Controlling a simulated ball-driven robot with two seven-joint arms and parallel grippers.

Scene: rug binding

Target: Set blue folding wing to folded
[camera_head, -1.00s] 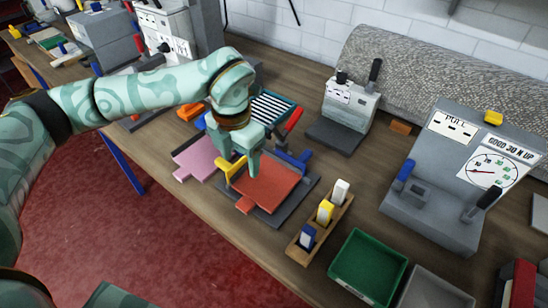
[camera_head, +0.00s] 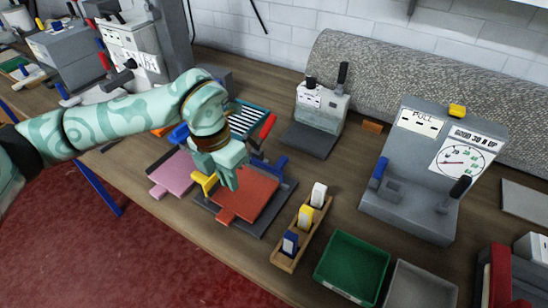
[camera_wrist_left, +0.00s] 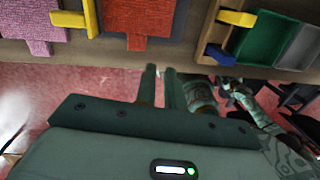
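The blue folding wing (camera_head: 277,168) stands at the far right edge of the red mat (camera_head: 245,196) on its dark grey board, in the head view. It looks raised, not lying over the mat; its lower part is partly hidden. My left gripper (camera_head: 230,184) hangs above the mat, to the left of the blue wing and apart from it. The wrist view shows its two fingers (camera_wrist_left: 161,84) close together, with a narrow gap and nothing between them. The blue wing cannot be made out there. My right gripper is not in view.
A yellow wing (camera_head: 203,182) stands at the mat's left, and a red handle (camera_head: 267,127) rises behind. A pink mat (camera_head: 172,175) lies at left. A wooden rack of bobbins (camera_head: 283,260) and a green tray (camera_head: 352,267) stand at right.

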